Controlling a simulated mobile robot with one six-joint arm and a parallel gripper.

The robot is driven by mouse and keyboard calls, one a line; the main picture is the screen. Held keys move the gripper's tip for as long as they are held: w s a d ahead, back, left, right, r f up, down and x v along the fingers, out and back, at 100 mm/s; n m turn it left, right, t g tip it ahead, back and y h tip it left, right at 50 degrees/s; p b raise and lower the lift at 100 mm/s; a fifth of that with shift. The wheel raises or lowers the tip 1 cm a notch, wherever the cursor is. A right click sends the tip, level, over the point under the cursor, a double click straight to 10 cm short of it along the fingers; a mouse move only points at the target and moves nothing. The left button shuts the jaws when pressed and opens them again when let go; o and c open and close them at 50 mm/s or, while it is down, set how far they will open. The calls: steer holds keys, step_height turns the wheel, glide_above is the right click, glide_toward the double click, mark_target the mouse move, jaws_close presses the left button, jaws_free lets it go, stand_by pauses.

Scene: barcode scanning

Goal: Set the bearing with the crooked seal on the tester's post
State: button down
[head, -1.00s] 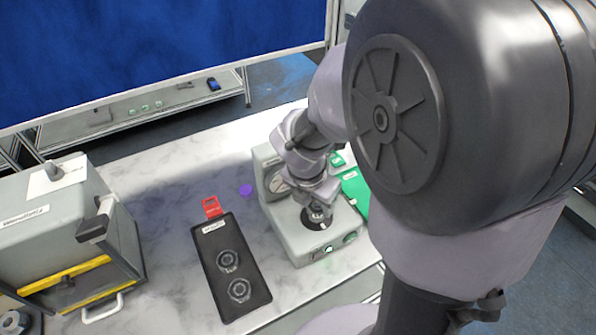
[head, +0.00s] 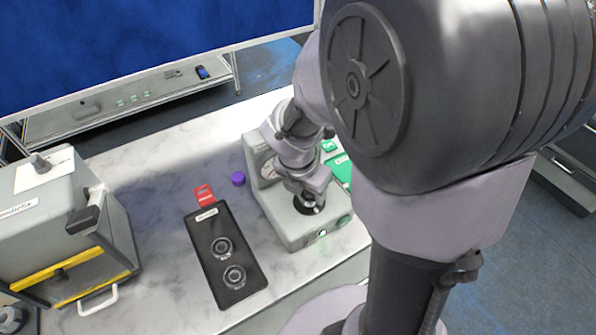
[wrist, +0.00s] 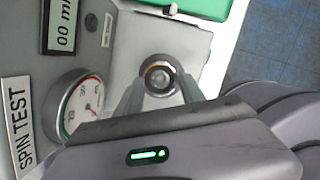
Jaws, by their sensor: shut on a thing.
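The spin tester (head: 292,236) is a grey box with a round dial on its rear block. It also shows in the wrist view (wrist: 196,45), with the dial (wrist: 83,108) and a "SPIN TEST" label. My gripper (head: 310,205) is low over the tester's top. In the wrist view my gripper (wrist: 160,92) is shut on a bearing (wrist: 158,75), a dark ring with a lighter, brassy centre. The bearing is in line with the post's place; I cannot tell whether it is seated on it. The post is hidden, and the seal is too small to judge.
A black tray (head: 214,283) with two bearings (head: 222,248) (head: 234,277) and a red tab (head: 203,193) lies left of the tester. A purple cap (head: 238,178) stands behind. A green tray (head: 343,170) is at right, a grey machine (head: 60,225) at far left.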

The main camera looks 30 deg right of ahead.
steer(key=shift+f, duration=0.3)
steer(key=c, duration=0.6)
jaws_free()
steer(key=shift+c, duration=0.2)
steer(key=shift+o, duration=0.4)
steer(key=shift+o, duration=1.3)
step_height(320, 180, up, 8)
steer(key=p, duration=0.8)
steer(key=shift+f, duration=0.25)
